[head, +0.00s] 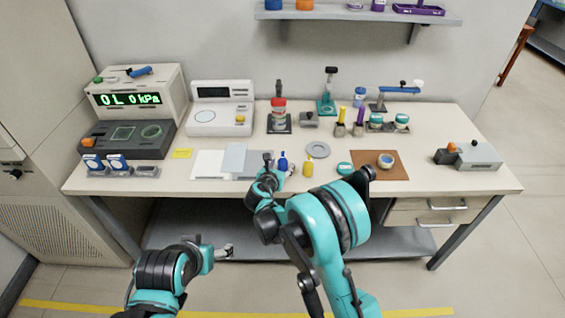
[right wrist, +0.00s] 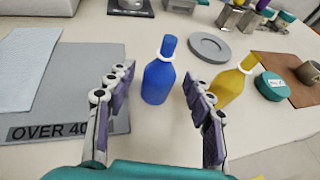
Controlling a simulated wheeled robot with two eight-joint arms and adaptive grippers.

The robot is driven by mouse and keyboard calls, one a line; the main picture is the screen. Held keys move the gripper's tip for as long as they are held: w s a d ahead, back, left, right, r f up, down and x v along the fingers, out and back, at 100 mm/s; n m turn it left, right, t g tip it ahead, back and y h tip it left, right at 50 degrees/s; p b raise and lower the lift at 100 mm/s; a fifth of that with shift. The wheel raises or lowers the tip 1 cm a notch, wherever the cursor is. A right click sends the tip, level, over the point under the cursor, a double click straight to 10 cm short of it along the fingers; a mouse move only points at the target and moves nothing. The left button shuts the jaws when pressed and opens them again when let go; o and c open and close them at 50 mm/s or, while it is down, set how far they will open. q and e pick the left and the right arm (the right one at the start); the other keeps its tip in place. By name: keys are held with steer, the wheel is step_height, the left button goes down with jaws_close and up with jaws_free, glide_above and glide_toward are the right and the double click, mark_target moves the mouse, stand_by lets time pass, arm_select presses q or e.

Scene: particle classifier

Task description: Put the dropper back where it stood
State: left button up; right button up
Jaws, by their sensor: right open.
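A small blue bottle (head: 283,160) with a narrow top and a pale collar stands upright on the table. It also shows in the right wrist view (right wrist: 158,80). A similar yellow bottle (head: 308,166) stands to its right; it also shows in the right wrist view (right wrist: 228,88). I cannot tell which thing is the dropper. My right gripper (head: 267,164) is open and empty, low over the table's front, its fingers (right wrist: 157,92) pointing at the blue bottle from either side, with no visible contact. My left gripper (head: 224,251) is low in front of the table, its fingers unclear.
Grey sheets (head: 234,160) lie left of the bottles, one labelled "OVER 40". A grey ring (head: 318,150), a teal round lid (head: 345,168) and a brown mat (head: 392,172) with a small cup (head: 385,160) lie right. Instruments and stands fill the back. Bare tabletop shows between.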

steer(key=p+v, duration=0.2)
steer(key=v, duration=0.8)
steer(key=s+d+r+m+g, duration=0.2)
steer(key=s+d+r+m, duration=0.25)
steer(key=d+m, duration=0.35)
steer(key=s+d+r+m+g, duration=0.2)
steer(key=s+d+r+m, duration=0.2)
steer(key=s+d+m, duration=0.25)
steer(key=s+d+m+g+y, duration=0.1)
steer(key=s+d+m+y, duration=0.1)
steer(key=s+m, duration=0.7)
steer(key=s+d+m+y, duration=0.1)
steer(key=s+d+m, duration=0.3)
steer(key=s+m, duration=0.5)
steer(key=shift+r+g+y, duration=0.2)
steer(key=shift+g+y, duration=0.2)
